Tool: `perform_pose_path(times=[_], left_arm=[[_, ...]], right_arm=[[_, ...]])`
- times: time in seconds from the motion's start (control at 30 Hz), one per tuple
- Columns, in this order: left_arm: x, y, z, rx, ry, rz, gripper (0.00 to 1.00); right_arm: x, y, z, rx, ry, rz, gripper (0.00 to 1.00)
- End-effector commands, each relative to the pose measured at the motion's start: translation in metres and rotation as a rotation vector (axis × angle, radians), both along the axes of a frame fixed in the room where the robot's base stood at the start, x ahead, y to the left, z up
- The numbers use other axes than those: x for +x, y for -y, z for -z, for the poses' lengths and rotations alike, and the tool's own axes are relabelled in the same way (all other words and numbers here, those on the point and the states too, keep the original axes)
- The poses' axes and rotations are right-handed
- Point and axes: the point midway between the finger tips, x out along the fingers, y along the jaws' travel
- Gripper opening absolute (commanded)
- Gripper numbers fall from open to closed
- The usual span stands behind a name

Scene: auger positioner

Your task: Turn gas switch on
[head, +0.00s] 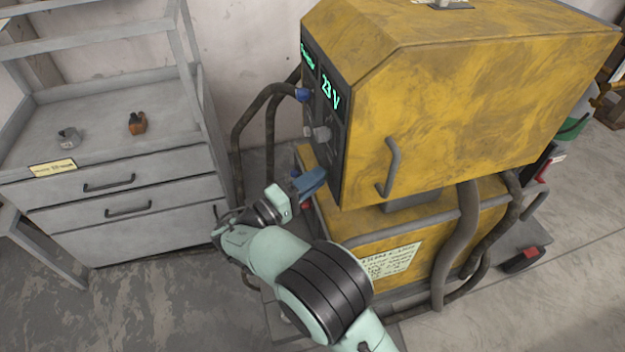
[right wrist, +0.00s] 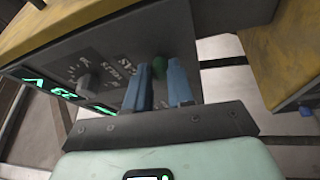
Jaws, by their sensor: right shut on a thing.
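The yellow welding machine (head: 440,110) stands right of centre in the head view, with a dark front panel (head: 325,150) on its left side. My right gripper (head: 311,181) is at the lower part of that panel. In the right wrist view its two blue fingers stand on either side of a small green switch (right wrist: 159,68), and they are shut on it. I cannot read a label that names it as the gas switch. In the head view the fingers hide the switch. My left gripper is not in view.
Dark hoses (head: 240,130) hang left of the machine. A grey drawer cabinet (head: 120,190) stands at left.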

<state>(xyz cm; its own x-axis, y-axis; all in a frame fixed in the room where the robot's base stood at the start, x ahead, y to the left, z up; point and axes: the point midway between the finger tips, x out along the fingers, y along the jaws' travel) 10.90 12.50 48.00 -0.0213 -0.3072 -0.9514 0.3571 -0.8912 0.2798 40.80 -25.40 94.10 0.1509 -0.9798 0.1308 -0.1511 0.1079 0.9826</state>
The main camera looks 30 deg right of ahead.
Motion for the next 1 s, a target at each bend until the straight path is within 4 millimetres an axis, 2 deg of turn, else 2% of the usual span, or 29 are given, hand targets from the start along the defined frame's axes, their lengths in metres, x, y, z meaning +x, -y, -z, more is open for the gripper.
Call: perform_pose_path(times=[0.03, 0.1, 0.47, 0.63, 1.0], left_arm=[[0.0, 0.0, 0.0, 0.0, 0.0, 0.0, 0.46], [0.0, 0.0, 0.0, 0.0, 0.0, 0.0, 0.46], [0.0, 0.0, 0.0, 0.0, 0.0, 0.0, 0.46], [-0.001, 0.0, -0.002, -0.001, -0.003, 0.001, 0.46], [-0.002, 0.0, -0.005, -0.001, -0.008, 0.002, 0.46]], right_arm=[[0.0, 0.0, -0.001, -0.001, 0.001, -0.001, 0.29], [0.0, 0.0, 0.0, -0.001, 0.001, -0.001, 0.48], [0.0, -0.004, 0.0, 0.0, 0.0, -0.002, 0.48], [-0.004, -0.029, 0.004, -0.001, -0.001, -0.005, 0.48], [-0.016, -0.107, 0.014, -0.001, 0.002, -0.004, 0.48]])
